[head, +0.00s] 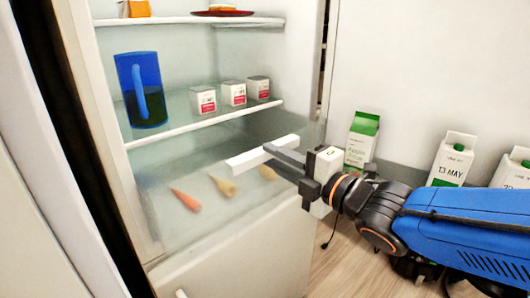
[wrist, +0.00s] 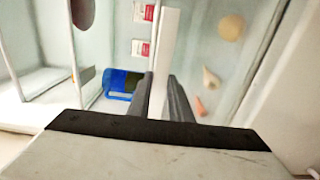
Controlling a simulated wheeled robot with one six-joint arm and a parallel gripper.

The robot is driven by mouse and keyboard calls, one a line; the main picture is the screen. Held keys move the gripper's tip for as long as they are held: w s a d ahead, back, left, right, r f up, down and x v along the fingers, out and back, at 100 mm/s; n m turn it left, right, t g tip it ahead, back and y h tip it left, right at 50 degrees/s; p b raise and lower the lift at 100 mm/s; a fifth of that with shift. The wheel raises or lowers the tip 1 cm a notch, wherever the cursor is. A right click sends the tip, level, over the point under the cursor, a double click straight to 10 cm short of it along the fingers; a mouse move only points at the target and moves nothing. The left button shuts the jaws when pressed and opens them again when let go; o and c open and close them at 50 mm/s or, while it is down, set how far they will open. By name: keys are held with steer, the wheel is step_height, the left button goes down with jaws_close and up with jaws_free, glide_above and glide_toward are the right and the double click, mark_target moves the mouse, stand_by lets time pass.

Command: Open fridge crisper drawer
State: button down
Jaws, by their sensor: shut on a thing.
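The clear crisper drawer (head: 240,210) is at the bottom of the fridge, with a carrot (head: 185,200), a pale parsnip-like root (head: 223,186) and a round tan vegetable (head: 268,173) seen through it. Its white bar handle (head: 248,159) runs across the upper front. My gripper (head: 283,156) reaches in from the right and is shut on the handle. In the wrist view my fingers (wrist: 163,98) flank the white handle (wrist: 166,42), partly hiding its near end. I cannot tell how far the drawer stands out.
Above the drawer, a shelf carries a blue jug (head: 139,88) and several small white cartons (head: 234,94). A red plate (head: 222,12) is higher up. Milk cartons (head: 452,160) and a green-topped carton (head: 362,138) stand at right, near my arm.

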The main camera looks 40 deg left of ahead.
steer(key=shift+d+f, duration=0.25)
steer(key=shift+f, duration=0.15)
steer(key=c, duration=1.7)
jaws_free()
steer(key=shift+r, duration=0.1)
steer(key=shift+r, duration=0.1)
steer(key=v, duration=1.7)
steer(key=shift+s+d, duration=0.1)
steer(key=shift+d, duration=0.05)
